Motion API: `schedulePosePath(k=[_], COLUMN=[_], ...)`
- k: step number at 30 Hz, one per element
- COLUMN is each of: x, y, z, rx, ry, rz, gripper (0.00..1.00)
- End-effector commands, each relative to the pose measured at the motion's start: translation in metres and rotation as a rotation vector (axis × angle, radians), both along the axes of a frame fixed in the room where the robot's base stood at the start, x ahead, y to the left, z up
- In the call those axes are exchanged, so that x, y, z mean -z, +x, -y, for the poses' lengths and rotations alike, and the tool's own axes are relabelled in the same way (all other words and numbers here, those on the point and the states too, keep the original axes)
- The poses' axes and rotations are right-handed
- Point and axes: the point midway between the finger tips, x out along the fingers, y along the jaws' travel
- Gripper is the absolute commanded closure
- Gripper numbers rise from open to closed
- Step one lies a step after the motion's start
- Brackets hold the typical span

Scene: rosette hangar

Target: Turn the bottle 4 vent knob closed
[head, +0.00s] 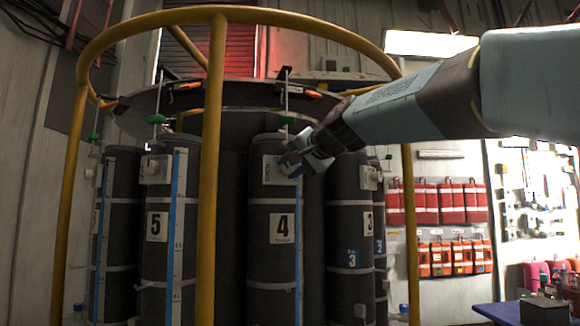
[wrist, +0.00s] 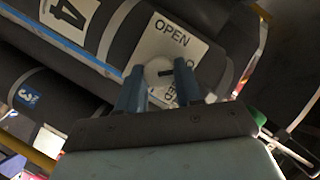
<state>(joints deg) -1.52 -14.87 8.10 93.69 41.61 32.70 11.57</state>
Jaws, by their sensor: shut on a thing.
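Bottle 4 (head: 272,258) is a dark cylinder with a white "4" label, standing in the middle of the head view. Its vent plate (head: 278,168) is near the top, partly behind my gripper. My gripper (head: 290,162) reaches in from the upper right and is at the plate. In the wrist view the white round vent knob (wrist: 159,73) has a dark slot and sits between the two blue fingers of my gripper (wrist: 160,92), which is shut on it. The plate (wrist: 165,38) reads "OPEN" above the knob; the lower word is partly hidden by the fingers.
Bottle 5 (head: 157,265) stands to the left and bottle 3 (head: 349,225) to the right. A yellow rail frame (head: 212,150) surrounds the rosette, with an upright post left of bottle 4. Red canisters (head: 452,203) hang on the right wall. A blue table (head: 497,313) is at the lower right.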

Motion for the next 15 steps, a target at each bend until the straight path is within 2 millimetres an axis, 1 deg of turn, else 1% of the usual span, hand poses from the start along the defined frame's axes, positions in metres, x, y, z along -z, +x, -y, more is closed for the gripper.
schedulePosePath(k=[6, 15], x=[0.0032, 0.0062], y=[0.0005, 0.0011], z=[0.0018, 0.0031], rx=[0.001, 0.001], ry=[0.201, 0.455], rz=[-0.049, -0.109], gripper=[0.95, 0.95])
